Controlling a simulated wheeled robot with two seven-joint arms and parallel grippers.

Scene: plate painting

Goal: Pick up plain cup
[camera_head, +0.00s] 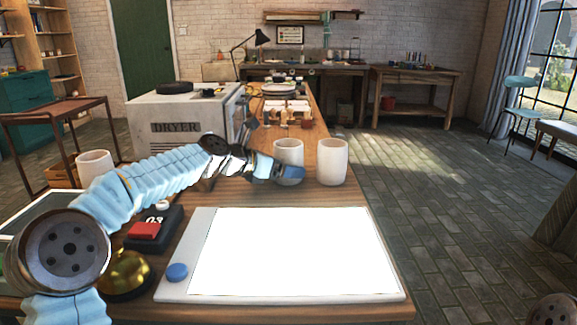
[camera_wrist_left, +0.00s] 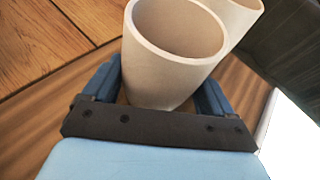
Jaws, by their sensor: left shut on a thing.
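A plain off-white cup (camera_head: 288,150) stands upright on the wooden table behind the white panel. My left gripper (camera_head: 286,170) reaches it from the left and is shut on it, low on its body. In the left wrist view the cup (camera_wrist_left: 172,62) sits between the two blue fingers, its open rim facing the camera and its inside empty. A second plain cup (camera_head: 332,162) stands just to its right, and it also shows behind the held cup in the left wrist view (camera_wrist_left: 240,16). A third pale cup (camera_head: 95,165) is at the left, behind my left arm. My right gripper is out of view.
A white lit panel (camera_head: 290,250) with a blue button (camera_head: 177,272) covers the near table. A red-buttoned box (camera_head: 146,231) and a brass bell (camera_head: 125,272) lie left of it. The dryer (camera_head: 185,118) stands behind my left arm. Bare wood (camera_head: 312,195) lies before the cups.

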